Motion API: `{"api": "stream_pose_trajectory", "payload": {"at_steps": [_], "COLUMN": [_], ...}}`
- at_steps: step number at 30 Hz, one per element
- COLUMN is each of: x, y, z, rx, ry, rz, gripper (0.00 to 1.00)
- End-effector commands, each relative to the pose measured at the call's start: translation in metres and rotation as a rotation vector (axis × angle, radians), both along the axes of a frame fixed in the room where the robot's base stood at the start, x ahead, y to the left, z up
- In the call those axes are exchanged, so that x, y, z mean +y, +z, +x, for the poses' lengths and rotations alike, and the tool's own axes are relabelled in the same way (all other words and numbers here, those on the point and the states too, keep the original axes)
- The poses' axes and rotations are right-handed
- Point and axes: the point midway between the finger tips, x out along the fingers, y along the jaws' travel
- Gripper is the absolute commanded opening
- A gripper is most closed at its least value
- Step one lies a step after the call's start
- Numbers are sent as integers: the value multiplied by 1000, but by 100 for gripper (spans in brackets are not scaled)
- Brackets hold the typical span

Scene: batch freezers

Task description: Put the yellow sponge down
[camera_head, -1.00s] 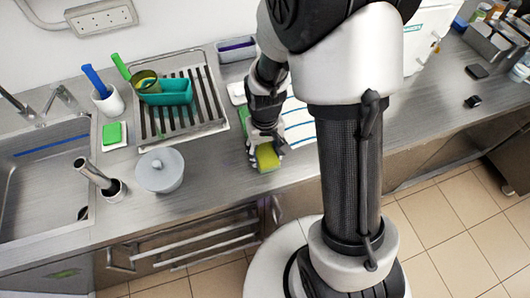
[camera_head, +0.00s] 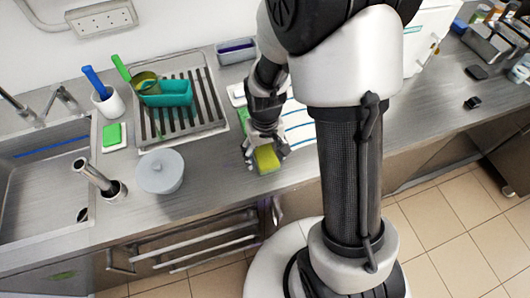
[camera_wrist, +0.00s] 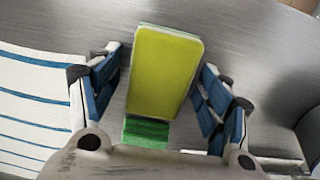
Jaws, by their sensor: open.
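The yellow sponge (camera_head: 266,158) lies on the steel counter near its front edge, just below my gripper (camera_head: 264,152). In the wrist view the yellow sponge (camera_wrist: 165,72) sits between the two blue-padded fingers of my gripper (camera_wrist: 162,85), with a gap on each side. My gripper is open and does not hold it. A green piece (camera_wrist: 146,132) shows at the near end of the sponge; I cannot tell whether it is part of it or a separate thing.
A striped white and blue cloth (camera_head: 298,122) lies to the right of my gripper. A lidded grey pot (camera_head: 160,171) stands to the left. A dish rack (camera_head: 210,117) with a teal container (camera_head: 170,93) is behind. Bare counter (camera_head: 215,165) lies between pot and sponge.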

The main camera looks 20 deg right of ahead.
Motion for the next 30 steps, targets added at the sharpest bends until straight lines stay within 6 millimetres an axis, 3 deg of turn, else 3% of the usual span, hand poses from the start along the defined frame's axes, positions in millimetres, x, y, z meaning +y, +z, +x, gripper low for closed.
{"api": "stream_pose_trajectory", "payload": {"at_steps": [5, 15, 25, 30], "x": [0, 0, 0, 0], "y": [26, 98, 136, 190], "z": [1, 1, -3, -25], "rx": [-5, -3, -23, -112], "ry": [0, 0, 0, 0], "rz": [0, 0, 0, 0], "gripper": [71, 71, 71, 71]}}
